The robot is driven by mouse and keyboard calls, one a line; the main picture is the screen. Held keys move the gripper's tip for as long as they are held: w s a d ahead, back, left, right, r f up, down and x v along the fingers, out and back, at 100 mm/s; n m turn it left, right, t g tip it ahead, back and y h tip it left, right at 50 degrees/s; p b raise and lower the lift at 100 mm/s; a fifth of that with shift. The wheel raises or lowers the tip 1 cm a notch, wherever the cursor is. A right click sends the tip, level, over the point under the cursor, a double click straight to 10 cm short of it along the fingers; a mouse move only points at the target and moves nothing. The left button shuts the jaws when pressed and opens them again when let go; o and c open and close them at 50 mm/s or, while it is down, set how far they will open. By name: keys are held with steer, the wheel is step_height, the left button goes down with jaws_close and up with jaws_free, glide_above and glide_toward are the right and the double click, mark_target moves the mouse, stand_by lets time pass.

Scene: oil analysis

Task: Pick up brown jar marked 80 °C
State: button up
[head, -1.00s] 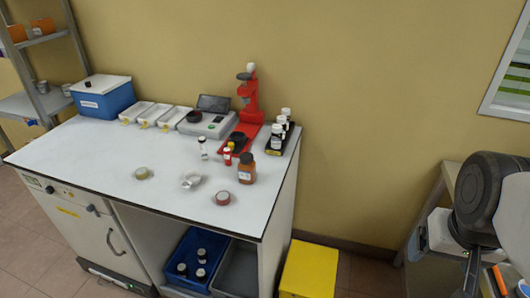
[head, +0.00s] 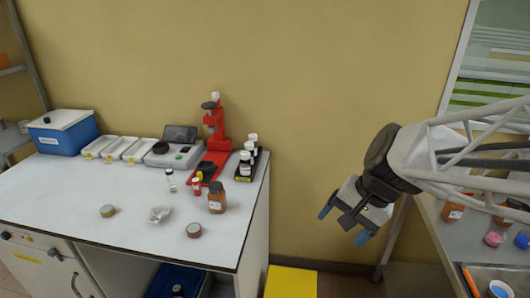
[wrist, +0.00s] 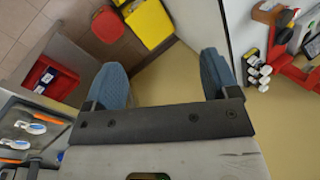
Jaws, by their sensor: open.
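A brown jar (head: 216,197) with a dark lid and white label stands upright near the right edge of the white bench. More brown jars, one at the left (head: 452,212) and one further right (head: 512,212), are on the grey bench at the right. The label writing is too small to read, so I cannot tell which jar is marked 80 °C. My gripper (head: 343,224) is open and empty in the air between the two benches, apart from every jar. In the wrist view, its blue fingers (wrist: 162,82) are spread wide with nothing between them.
The white bench (head: 110,240) holds a red press (head: 216,125), a scale (head: 172,152), white trays (head: 120,150), small tins and a rack of bottles (head: 246,165). A yellow box (head: 291,282) stands on the floor. Blue and pink items lie on the right bench.

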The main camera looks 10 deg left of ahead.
steer(key=w+a+f+m+g+y, duration=0.1)
steer(key=w+a+f+m+y, duration=0.2)
steer(key=w+a, duration=0.45)
steer(key=w+a+f+m+g+y, duration=0.1)
steer(key=w+a+f+m+y, duration=0.2)
steer(key=w+a, duration=0.5)
steer(key=m+t+y, duration=0.2)
steer(key=m+y, duration=0.2)
steer(key=m, duration=0.4)
glide_toward(220, 186)
steer(key=x, duration=0.4)
steer(key=shift+w+d+f, duration=0.1)
steer(key=shift+x, duration=1.3)
steer(key=shift+x, duration=2.6)
steer(key=shift+c, duration=0.3)
